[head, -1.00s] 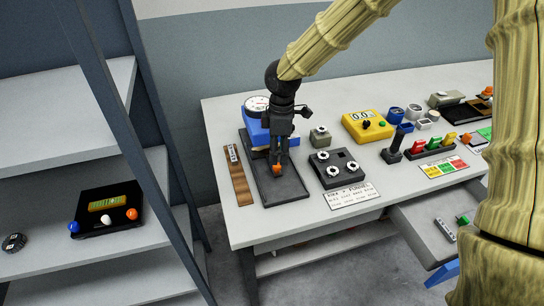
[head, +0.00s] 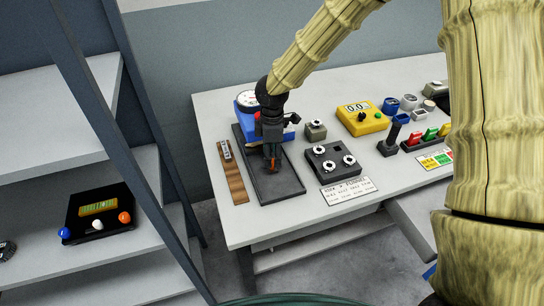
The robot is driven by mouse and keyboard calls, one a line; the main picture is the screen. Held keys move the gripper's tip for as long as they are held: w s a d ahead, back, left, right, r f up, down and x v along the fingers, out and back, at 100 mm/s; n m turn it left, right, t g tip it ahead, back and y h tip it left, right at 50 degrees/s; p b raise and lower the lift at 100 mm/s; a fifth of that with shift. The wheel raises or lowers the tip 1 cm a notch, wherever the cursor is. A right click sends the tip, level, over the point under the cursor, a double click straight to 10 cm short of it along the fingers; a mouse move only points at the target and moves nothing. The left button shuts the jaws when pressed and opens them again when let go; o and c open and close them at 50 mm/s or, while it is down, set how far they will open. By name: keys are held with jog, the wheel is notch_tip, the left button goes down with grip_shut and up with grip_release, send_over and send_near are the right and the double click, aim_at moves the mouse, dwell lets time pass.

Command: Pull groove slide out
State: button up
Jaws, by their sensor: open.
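A dark grey flat board (head: 282,188) lies near the left end of the white table, in front of a blue device with a round dial (head: 247,99). I take this board to hold the groove slide; the groove itself is too small to make out. My gripper (head: 271,162) points down over the middle of the board with its fingers open. A small orange part (head: 272,157) shows at the fingertips, mostly hidden by them. I cannot tell whether the fingers touch it.
A brown strip with a small metal piece (head: 235,178) lies left of the board. A dark box with white dials (head: 331,161), a grey block (head: 316,130) and a yellow meter (head: 362,118) stand to the right. A shelf unit (head: 100,160) stands to the left.

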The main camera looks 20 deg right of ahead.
jog(key=shift+f, duration=1.2)
grip_shut()
